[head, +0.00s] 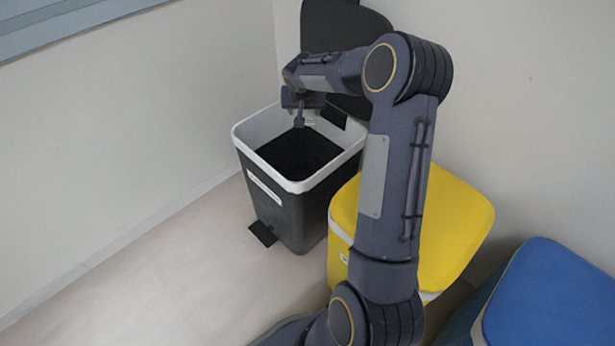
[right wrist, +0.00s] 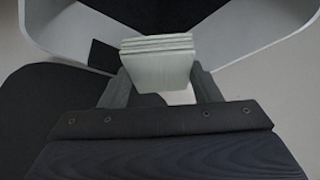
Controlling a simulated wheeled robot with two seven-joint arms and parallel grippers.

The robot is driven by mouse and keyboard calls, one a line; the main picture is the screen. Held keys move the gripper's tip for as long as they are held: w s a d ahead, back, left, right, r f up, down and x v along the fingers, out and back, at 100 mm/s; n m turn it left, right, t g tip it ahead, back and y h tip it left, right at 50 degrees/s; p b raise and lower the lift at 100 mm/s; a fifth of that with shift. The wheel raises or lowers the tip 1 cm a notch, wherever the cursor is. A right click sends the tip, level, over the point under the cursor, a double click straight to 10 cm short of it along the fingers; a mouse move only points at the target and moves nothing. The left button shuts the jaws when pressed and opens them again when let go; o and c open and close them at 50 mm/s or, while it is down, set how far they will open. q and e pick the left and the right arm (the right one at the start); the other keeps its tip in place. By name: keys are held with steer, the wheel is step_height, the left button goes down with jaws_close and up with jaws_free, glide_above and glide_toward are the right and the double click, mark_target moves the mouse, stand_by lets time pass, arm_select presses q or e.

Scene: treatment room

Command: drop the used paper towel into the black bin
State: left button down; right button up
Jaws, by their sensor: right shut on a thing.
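The black bin (head: 287,205) stands by the wall corner with its lid raised behind it. It has a white rim and an open, dark inside. My right gripper (head: 305,122) is over the bin's opening, toward its back part. In the right wrist view, the gripper (right wrist: 160,85) is shut on the used paper towel (right wrist: 160,62), a pale folded stack. The bin's white rim (right wrist: 270,45) curves around beyond it. In the head view the towel is mostly hidden at the gripper, with only a small pale bit showing. My left gripper is not in view.
A yellow-lidded bin (head: 455,220) stands right of the black bin, partly behind my right arm. A blue-lidded bin (head: 555,300) is further right. The black bin's pedal (head: 262,234) sticks out at the front. The floor (head: 190,275) to the left is clear.

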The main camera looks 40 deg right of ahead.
step_height(320, 180, down, 6)
steer(key=b, duration=0.4)
steer(key=shift+d, duration=0.1)
steer(key=o, duration=1)
steer(key=shift+o, duration=0.2)
steer(key=p+v, duration=0.2)
steer(key=v, duration=0.5)
steer(key=shift+s+r+p, duration=0.15)
steer(key=shift+r+p, duration=0.15)
steer(key=shift+p, duration=0.1)
